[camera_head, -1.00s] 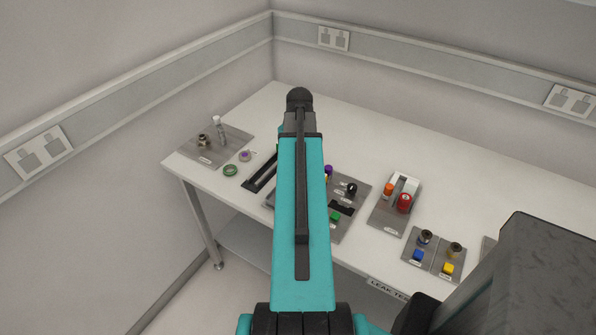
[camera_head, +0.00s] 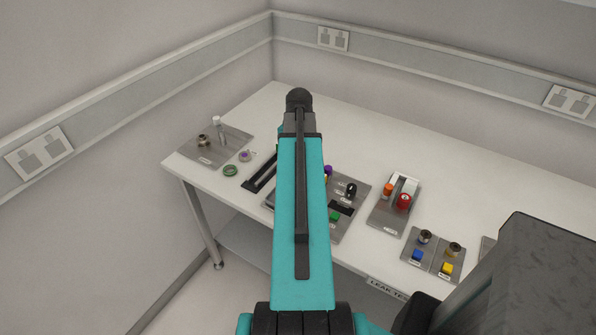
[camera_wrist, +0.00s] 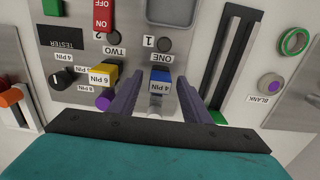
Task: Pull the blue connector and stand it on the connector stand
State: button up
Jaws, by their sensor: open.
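In the wrist view, a blue connector (camera_wrist: 161,75) with a "4 PIN" label sits at the port marked "ONE" on the grey tester panel (camera_wrist: 125,62). My gripper (camera_wrist: 160,80) is open, with its two purple fingers on either side of the blue connector. Gaps seem to show between fingers and connector; contact cannot be told. In the head view my teal arm hides the gripper and this connector. Another blue block (camera_head: 417,256) sits on a small grey plate at the right. I cannot tell which thing is the connector stand.
A yellow "6 PIN" connector (camera_wrist: 103,75) stands just left of the left finger. A black slotted rail (camera_wrist: 232,65) lies to the right, with a green ring (camera_wrist: 294,41) beyond it. A plate with a red knob (camera_head: 404,202) stands right of the panel. The table's back is clear.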

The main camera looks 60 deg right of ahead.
dwell(0.4)
grip_shut()
jog(key=shift+r+p, duration=0.35)
jog(key=shift+r, duration=0.35)
jog(key=shift+r+p, duration=1.85)
jog(key=shift+r, duration=0.5)
